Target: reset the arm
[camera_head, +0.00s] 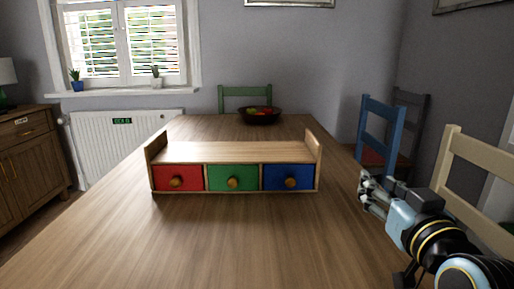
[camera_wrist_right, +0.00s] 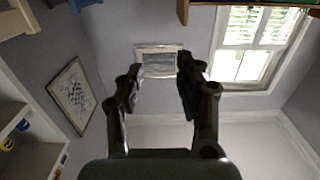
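My right arm comes in at the lower right of the head view, beside the table's right edge. Its gripper (camera_head: 370,190) is raised to the right of the drawer box and touches nothing that I can see. In the right wrist view the two dark fingers of the gripper (camera_wrist_right: 160,72) stand apart with nothing between them, so it is open and empty. My left arm and gripper do not show.
A wooden table (camera_head: 130,240) carries a box with red (camera_head: 190,183), green (camera_head: 222,180) and blue (camera_head: 277,180) drawers, all shut. A dark fruit bowl (camera_head: 260,118) stands behind. Blue (camera_head: 379,115) and cream (camera_head: 470,150) chairs stand at right, near my right arm.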

